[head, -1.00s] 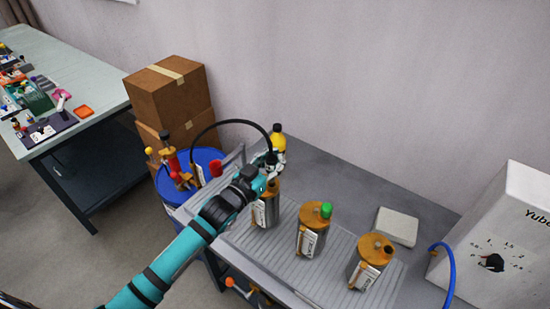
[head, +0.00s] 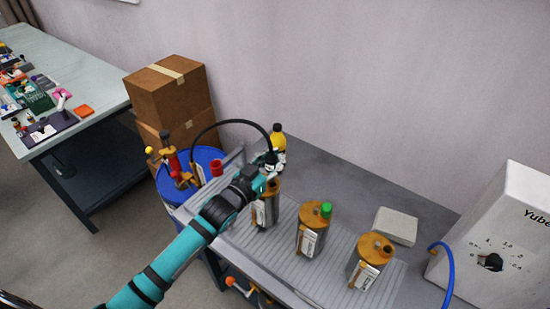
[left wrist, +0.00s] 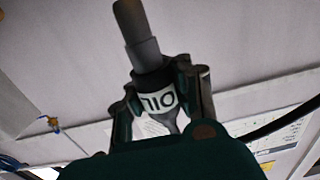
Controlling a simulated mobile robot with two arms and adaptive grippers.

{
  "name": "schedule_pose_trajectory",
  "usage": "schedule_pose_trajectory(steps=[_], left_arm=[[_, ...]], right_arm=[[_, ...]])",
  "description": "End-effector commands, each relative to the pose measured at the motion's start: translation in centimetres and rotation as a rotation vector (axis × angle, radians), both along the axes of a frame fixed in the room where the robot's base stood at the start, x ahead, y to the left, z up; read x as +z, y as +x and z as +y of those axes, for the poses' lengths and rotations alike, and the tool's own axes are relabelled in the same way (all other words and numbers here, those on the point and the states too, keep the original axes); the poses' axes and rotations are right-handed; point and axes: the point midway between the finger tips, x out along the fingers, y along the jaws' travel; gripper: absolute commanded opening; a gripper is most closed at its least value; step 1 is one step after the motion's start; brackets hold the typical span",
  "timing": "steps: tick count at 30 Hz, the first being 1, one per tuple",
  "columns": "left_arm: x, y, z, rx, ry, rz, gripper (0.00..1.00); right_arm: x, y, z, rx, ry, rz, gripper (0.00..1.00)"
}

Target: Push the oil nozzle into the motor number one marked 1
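My left gripper (head: 268,172) is shut on the dark oil nozzle (left wrist: 158,98), whose white band reads "OIL". In the left wrist view the nozzle's grey tip points up past the fingers (left wrist: 163,95). In the head view the nozzle and gripper are just over the top of the leftmost motor (head: 265,212), partly covering it. I cannot tell whether the tip touches it. A middle motor (head: 313,232) with a green cap and a right motor (head: 369,264) stand upright beside it. Their numbers are too small to read. My right gripper is not in view.
A black hose (head: 230,122) arches from the blue barrel (head: 170,196) to the nozzle. A yellow bottle (head: 278,139) stands behind the gripper. A pale block (head: 396,226) and a white box (head: 505,235) with a blue hose (head: 447,275) are at right. Cardboard boxes (head: 168,92) are stacked behind.

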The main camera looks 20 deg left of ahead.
Motion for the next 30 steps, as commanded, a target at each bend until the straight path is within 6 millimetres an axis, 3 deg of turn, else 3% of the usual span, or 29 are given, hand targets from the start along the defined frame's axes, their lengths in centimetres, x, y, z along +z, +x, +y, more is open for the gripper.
schedule_pose_trajectory(steps=[30], left_arm=[[-1.3, 0.0, 0.0, 0.0, -0.001, -0.001, 0.0]], right_arm=[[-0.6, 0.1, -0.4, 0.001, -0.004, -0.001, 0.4]])
